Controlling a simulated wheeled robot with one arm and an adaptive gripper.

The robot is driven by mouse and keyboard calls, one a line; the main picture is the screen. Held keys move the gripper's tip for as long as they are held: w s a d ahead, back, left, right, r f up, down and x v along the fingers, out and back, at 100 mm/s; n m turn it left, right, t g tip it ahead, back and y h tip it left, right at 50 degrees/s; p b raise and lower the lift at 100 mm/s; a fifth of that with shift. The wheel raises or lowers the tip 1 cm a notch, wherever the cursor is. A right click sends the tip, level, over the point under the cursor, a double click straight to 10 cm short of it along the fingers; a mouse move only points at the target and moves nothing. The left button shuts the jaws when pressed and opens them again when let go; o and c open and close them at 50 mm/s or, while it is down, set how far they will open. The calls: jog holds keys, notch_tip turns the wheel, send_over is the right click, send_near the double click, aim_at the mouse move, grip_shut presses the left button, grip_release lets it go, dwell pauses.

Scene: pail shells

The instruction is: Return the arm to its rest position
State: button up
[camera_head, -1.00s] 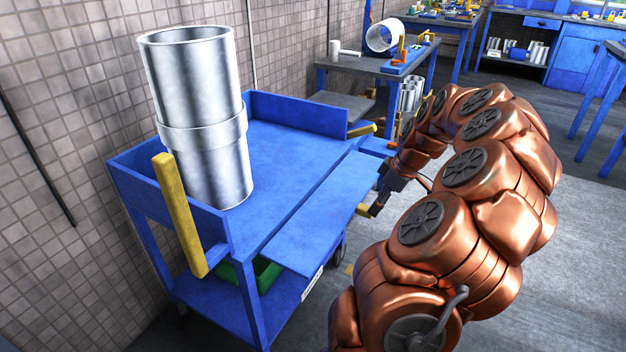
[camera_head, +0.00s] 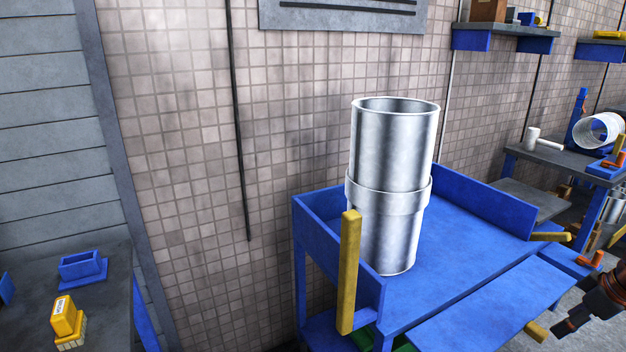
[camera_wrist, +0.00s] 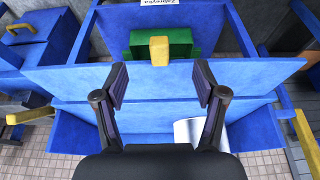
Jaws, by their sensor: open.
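My gripper (camera_wrist: 161,84) is open and empty, its two dark fingers spread apart in the wrist view. In the head view only part of it shows at the right edge, beyond the near right side of the blue cart (camera_head: 480,262). Most of my arm is out of that view. A tall silver pail shell (camera_head: 392,190) with a raised band stands upright on the cart, apart from the gripper. A shiny part of it shows low in the wrist view (camera_wrist: 188,131).
The cart has raised blue walls and a yellow handle (camera_head: 348,272). A green bin (camera_wrist: 178,38) sits on its lower shelf. A dark table (camera_head: 75,270) with blue and yellow items stands at left. A workbench (camera_head: 560,160) stands at back right, below wall shelves.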

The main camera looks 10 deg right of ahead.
jog(key=w+a+r+g+p, duration=0.1)
jog(key=w+a+r+p, duration=0.1)
jog(key=a+r+p, duration=0.9)
jog(key=w+a+r+g+p, duration=0.25)
jog(key=a+r, duration=0.45)
jog(key=a, duration=1.1)
jog(key=s+a+r+m+g+p, duration=0.1)
jog(key=s+a+r+p, duration=0.3)
jog(key=s+a+p, duration=0.2)
jog(key=s+a+r+m+g+h+p, duration=0.1)
jog(key=s+a+r+p, duration=0.4)
jog(key=s, duration=0.6)
jog(key=shift+s+a+m+p, duration=0.2)
jog(key=shift+a+m+p, duration=0.6)
jog(key=shift+a+p, duration=0.3)
